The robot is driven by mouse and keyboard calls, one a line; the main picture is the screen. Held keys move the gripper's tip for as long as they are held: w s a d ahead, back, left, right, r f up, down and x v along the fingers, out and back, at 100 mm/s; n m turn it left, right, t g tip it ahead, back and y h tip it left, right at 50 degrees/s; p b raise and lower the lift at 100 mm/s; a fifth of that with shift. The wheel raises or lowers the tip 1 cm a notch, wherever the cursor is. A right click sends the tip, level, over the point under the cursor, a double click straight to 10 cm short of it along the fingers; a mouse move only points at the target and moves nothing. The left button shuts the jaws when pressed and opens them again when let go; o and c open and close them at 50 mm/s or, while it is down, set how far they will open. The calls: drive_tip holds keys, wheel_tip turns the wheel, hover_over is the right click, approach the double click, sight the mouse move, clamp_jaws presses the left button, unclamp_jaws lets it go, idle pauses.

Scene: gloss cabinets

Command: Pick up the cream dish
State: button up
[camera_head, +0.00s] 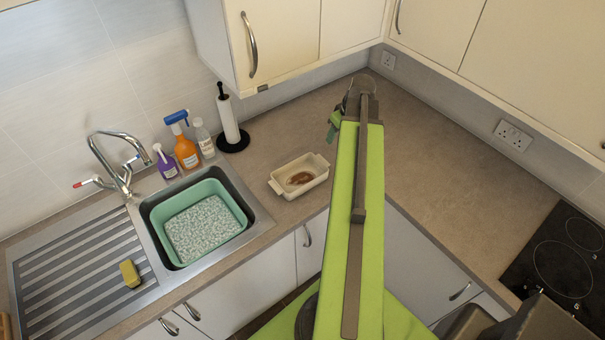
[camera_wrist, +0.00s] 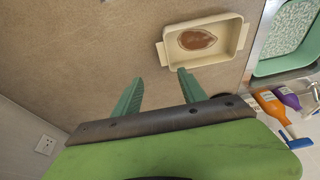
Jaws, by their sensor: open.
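The cream dish (camera_head: 291,180) is a small rectangular dish with side handles and a brown stain or residue inside. It stands on the counter to the right of the sink in the head view. In the wrist view the cream dish (camera_wrist: 232,50) lies beyond the fingertips, a little to the right. My gripper (camera_wrist: 160,82) is open and empty, with two green fingers apart and not visibly touching the dish. In the head view my gripper (camera_head: 334,124) shows only partly, beyond and to the right of the dish; my arm hides the rest.
A sink with a green basin (camera_head: 243,222) is left of the dish. Spray bottles (camera_head: 186,152) and a paper-towel holder (camera_head: 229,120) stand behind, by the wall. Upper cabinets (camera_head: 285,40) overhang the counter. The counter (camera_head: 430,190) right of my arm is clear up to the hob (camera_head: 560,262).

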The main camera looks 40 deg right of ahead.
drive_tip(key=b, duration=1.2)
hover_over(322, 160)
drive_tip(key=s, duration=0.3)
drive_tip(key=f, duration=1.2)
drive_tip(key=shift+w+d, duration=0.25)
drive_tip(key=shift+r+p, duration=0.15)
drive_tip(key=shift+p, duration=0.15)
drive_tip(key=b+x, duration=0.5)
drive_tip(key=shift+w+a+f, duration=0.2)
drive_tip(key=shift+a, duration=0.1)
drive_tip(key=shift+r, duration=0.2)
clamp_jaws()
